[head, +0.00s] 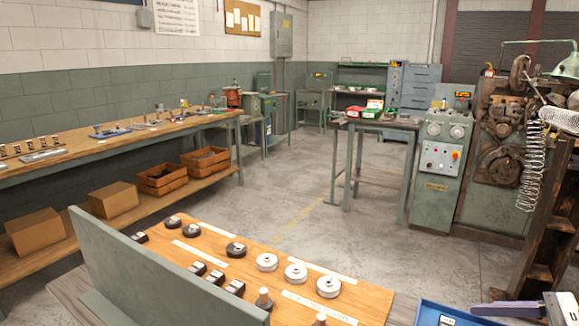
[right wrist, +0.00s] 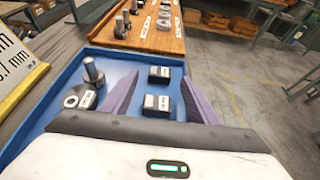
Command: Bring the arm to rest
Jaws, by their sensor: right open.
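My right gripper (head: 505,309) shows at the lower right of the head view, above the right part of the blue tray (head: 430,312). In the right wrist view its two purple fingers stand apart with nothing gripped between them, so the gripper (right wrist: 160,88) is open. Below and beyond the fingers lies the blue tray (right wrist: 122,62). It holds two dark labelled blocks (right wrist: 159,72), a grey post (right wrist: 93,74) and a ring-shaped part (right wrist: 80,97). My left gripper is not in view.
A wooden board (head: 205,245) with several discs and blocks lies left of the tray, behind a grey-green panel (head: 150,270). A rusty rack (head: 545,230) stands close at right, before the coiler machine (head: 500,150). The floor (head: 330,240) beyond is clear.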

